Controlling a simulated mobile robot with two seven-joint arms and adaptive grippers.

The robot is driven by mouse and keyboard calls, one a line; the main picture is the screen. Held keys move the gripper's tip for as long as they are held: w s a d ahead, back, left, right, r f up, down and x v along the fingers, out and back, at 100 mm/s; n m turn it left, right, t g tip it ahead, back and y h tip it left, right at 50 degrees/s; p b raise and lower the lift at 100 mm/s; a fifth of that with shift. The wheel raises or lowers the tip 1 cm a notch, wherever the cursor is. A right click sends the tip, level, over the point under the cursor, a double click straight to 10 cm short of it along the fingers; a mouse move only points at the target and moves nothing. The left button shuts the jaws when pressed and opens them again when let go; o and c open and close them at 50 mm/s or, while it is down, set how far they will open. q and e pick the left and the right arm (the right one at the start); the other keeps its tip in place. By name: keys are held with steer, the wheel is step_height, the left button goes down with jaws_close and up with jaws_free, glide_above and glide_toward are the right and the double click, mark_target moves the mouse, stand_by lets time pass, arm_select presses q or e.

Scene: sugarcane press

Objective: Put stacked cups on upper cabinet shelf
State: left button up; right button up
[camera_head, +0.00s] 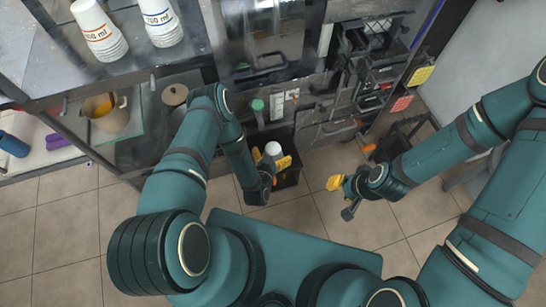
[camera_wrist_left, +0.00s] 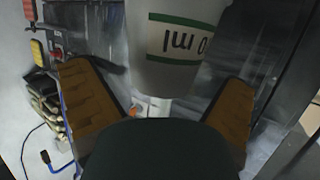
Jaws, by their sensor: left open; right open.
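Two stacks of white cups stand upright on the upper cabinet shelf (camera_head: 130,52) in the head view, one with orange print (camera_head: 98,32) and one with blue print (camera_head: 160,22). Another white cup or stack with green bands and dark lettering (camera_wrist_left: 176,40) fills the top middle of the left wrist view. A small white top (camera_head: 273,149) shows at my left gripper (camera_head: 270,168) in the head view. The left fingers are spread on either side of the green-banded cup, with gaps visible. My right gripper (camera_head: 341,197) is open and empty over the floor.
A dark bin (camera_head: 288,190) is under my left gripper. The press machine (camera_head: 270,60) with its panel fills the back. Tiled floor is open around the right gripper.

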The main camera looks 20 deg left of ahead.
mark_target(274, 147)
arm_select(q)
steer(key=shift+b+x, duration=0.35)
steer(key=shift+x, duration=1.45)
steer(key=shift+a+r, duration=0.15)
steer(key=c, duration=1.3)
steer(key=shift+c, duration=0.3)
